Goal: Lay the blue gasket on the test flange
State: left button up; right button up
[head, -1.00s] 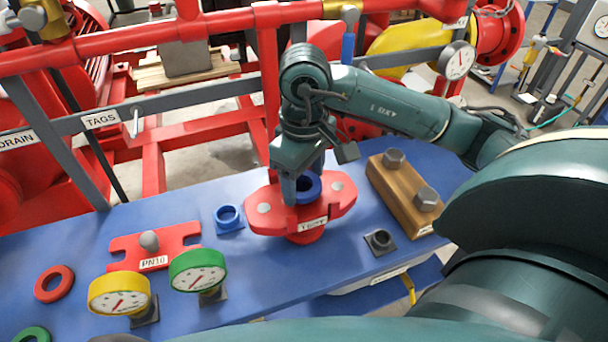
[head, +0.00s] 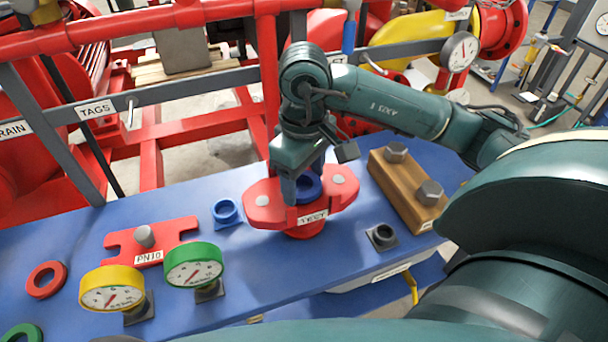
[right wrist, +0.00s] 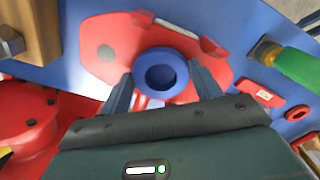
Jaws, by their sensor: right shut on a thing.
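The blue gasket (head: 311,195) is a thick ring over the middle of the red test flange (head: 262,211), which has grey bolt heads on its two ears and a "TEST" label in front. My right gripper (head: 305,190) points down there and is shut on the gasket. In the right wrist view, the gasket (right wrist: 160,54) lies between the two fingertips (right wrist: 162,82), with the flange (right wrist: 95,35) behind it. I cannot tell whether the gasket touches the flange face. The fingers hide part of both. My left gripper is not in view.
On the blue bench (head: 300,270) stand a blue ring fitting (head: 226,211), a red PN10 plate (head: 175,240), yellow (head: 112,288) and green (head: 193,265) gauges, and a wooden block (head: 400,190) with bolts. A red ring (head: 46,267) lies left. Red pipes run behind.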

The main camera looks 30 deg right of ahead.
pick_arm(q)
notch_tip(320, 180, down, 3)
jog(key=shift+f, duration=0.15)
pick_arm(e)
jog(key=shift+f, duration=0.35)
jog(key=o, duration=1.1)
jog(key=shift+c, duration=0.2)
jog(key=shift+r, duration=0.25)
pick_arm(q)
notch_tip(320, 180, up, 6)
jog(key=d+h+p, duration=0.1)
jog(key=p, duration=0.1)
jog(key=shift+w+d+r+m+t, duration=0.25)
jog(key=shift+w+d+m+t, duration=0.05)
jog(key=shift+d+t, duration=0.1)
pick_arm(e)
notch_tip(320, 180, up, 13)
jog(key=shift+r, duration=0.1)
